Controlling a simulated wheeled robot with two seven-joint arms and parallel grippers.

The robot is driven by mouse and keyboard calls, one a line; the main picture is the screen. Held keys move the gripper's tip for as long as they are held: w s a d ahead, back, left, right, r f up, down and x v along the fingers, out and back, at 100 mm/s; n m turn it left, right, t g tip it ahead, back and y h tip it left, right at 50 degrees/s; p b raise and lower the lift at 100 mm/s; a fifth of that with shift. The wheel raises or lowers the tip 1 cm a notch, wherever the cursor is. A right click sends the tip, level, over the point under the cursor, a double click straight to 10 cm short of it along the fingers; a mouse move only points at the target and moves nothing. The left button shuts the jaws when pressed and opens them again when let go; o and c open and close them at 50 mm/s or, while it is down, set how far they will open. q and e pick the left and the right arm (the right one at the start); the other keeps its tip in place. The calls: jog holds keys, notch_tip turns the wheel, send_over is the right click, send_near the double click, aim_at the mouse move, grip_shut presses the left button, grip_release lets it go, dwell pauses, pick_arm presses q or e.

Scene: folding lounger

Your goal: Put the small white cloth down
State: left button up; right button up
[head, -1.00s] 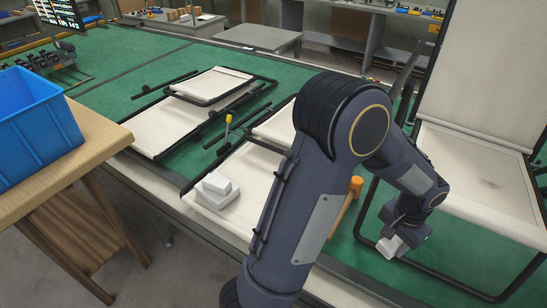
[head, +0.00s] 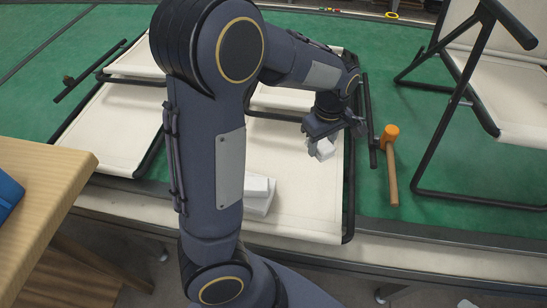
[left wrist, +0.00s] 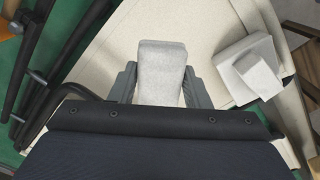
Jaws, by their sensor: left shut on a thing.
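The small white cloth (head: 322,151) is a folded pale block in my left gripper (head: 321,138). The gripper is shut on it, above a cream lounger panel (head: 300,212) lying flat with a black frame. In the left wrist view the cloth (left wrist: 162,68) sits between the two grey fingers, with the cream fabric behind it. Its height above the fabric is hard to tell. A stack of white folded cloths (head: 259,194) lies on the same panel, partly behind my arm; it also shows in the left wrist view (left wrist: 250,68). My right gripper is not in view.
An orange mallet (head: 391,165) lies on the green mat (head: 400,235) right of the panel. An upright lounger (head: 490,100) stands farther right. A wooden table (head: 45,190) with a blue bin (head: 8,193) is at the left. The panel's near right part is bare.

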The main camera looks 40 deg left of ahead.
pick_arm(q)
jog(key=n, duration=0.1)
jog(key=n+b, duration=0.1)
jog(key=n, duration=0.2)
jog(key=shift+s+a+f+n, duration=0.15)
jog(key=shift+s+f+n, duration=0.05)
jog(key=shift+f+n, duration=0.1)
jog(key=a+f, duration=0.4)
jog(key=a, duration=0.5)
send_over(278, 153)
jog(key=d, duration=0.1)
notch_tip(278, 153, down, 5)
jog(key=shift+r, duration=0.15)
jog(key=shift+a+f, duration=0.3)
jog(key=shift+f, duration=0.05)
jog(key=shift+a+f, duration=0.15)
jog(key=shift+f, duration=1.65)
jog(key=o, duration=1)
jog(key=shift+o, duration=0.2)
